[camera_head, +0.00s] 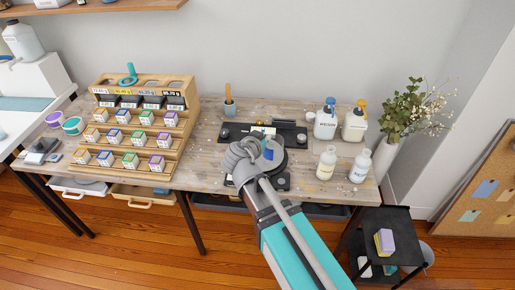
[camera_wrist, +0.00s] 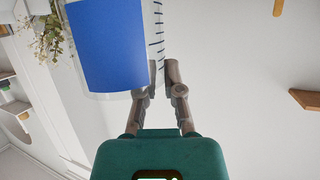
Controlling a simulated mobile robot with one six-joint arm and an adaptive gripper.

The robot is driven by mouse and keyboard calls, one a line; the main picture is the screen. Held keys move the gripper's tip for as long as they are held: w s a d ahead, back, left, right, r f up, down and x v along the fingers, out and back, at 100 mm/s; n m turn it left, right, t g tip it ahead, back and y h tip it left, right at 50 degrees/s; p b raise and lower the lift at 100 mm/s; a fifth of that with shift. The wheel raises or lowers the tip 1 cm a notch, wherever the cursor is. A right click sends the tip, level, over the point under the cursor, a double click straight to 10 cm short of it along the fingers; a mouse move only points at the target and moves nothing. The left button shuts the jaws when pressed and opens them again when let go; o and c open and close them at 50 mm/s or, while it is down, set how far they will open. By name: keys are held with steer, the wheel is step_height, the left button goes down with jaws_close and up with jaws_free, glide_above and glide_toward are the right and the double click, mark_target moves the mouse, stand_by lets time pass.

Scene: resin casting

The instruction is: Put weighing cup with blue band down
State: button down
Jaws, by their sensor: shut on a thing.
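The weighing cup with the blue band is large and close in the wrist view (camera_wrist: 108,45), with tick marks along its clear right side. My gripper (camera_wrist: 160,75) is shut on it at its edge. In the head view, a small blue patch of the cup (camera_head: 268,153) shows beside my gripper (camera_head: 262,150), above the middle of the workbench (camera_head: 215,160). My wrist hides much of the cup there. I cannot tell whether its base touches anything.
A black station (camera_head: 235,133) lies behind and under my arm. White bottles (camera_head: 326,118) stand to the right, with a vase of flowers (camera_head: 387,155) beyond. A tiered wooden rack (camera_head: 180,140) of small boxes fills the left. A brush pot (camera_head: 229,108) stands at the back.

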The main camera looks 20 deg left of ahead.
steer(key=w+a+f+b, duration=0.7)
steer(key=w+f+b, duration=0.1)
steer(key=w+f, duration=0.1)
steer(key=shift+w+a+b, duration=0.25)
steer(key=shift+w+b, duration=0.1)
steer(key=shift+w, duration=0.4)
steer(key=shift+w+a+f+b, duration=0.35)
steer(key=shift+f+b, duration=0.3)
steer(key=shift+b, duration=0.05)
steer(key=shift+f+b, duration=1.35)
steer(key=shift+f, duration=0.15)
steer(key=c, duration=0.8)
jaws_free()
steer(key=shift+d, duration=0.1)
